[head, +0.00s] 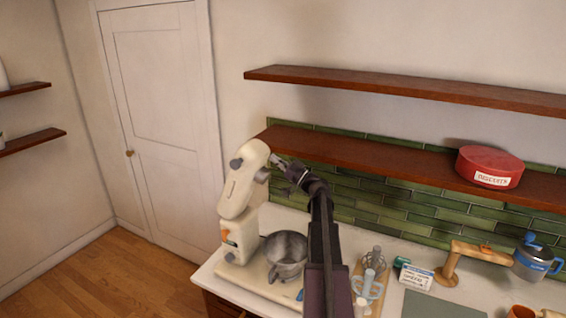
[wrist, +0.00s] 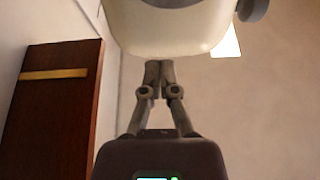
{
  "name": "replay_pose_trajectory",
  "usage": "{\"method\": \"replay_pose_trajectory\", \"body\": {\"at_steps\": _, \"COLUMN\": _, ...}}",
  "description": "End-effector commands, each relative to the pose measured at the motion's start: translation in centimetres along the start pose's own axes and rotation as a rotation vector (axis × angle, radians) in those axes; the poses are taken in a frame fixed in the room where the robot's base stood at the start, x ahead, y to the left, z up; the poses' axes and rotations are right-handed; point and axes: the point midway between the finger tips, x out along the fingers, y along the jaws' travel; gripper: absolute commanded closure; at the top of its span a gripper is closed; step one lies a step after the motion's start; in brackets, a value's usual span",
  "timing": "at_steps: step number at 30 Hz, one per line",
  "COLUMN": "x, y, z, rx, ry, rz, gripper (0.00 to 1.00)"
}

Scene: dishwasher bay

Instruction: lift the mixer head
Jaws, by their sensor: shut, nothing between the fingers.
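The cream stand mixer (head: 238,245) stands on the counter's left end. Its mixer head (head: 245,180) is tilted steeply up, well clear of the metal bowl (head: 286,250) on its base. My gripper (head: 276,160) is shut and empty at the right side of the head's raised end. In the wrist view the closed fingertips (wrist: 158,66) are right by the rounded cream end of the mixer head (wrist: 175,38). I cannot tell whether they touch it.
A wooden shelf (head: 360,153) runs behind my gripper, with a red biscuit tin (head: 490,166) on it. Another shelf (head: 400,88) is above. A utensil tray, a small card (head: 417,276), a wooden stand (head: 455,262) and a blue-grey jug (head: 533,262) occupy the counter to the right.

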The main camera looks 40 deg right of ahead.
Motion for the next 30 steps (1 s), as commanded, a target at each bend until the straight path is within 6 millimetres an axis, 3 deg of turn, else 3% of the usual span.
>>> {"method": "replay_pose_trajectory", "body": {"at_steps": 17, "x": 0.9, "y": 0.0, "z": -0.1, "rx": 0.000, "ry": 0.000, "rz": 0.000, "gripper": 1.00}}
{"method": "replay_pose_trajectory", "body": {"at_steps": 27, "x": 4.9, "y": 0.1, "z": -0.5, "rx": 0.002, "ry": 0.000, "rz": -0.001, "gripper": 1.00}}
{"method": "replay_pose_trajectory", "body": {"at_steps": 30, "x": 5.2, "y": 0.0, "z": -0.3, "rx": 0.001, "ry": 0.000, "rz": -0.001, "gripper": 1.00}}
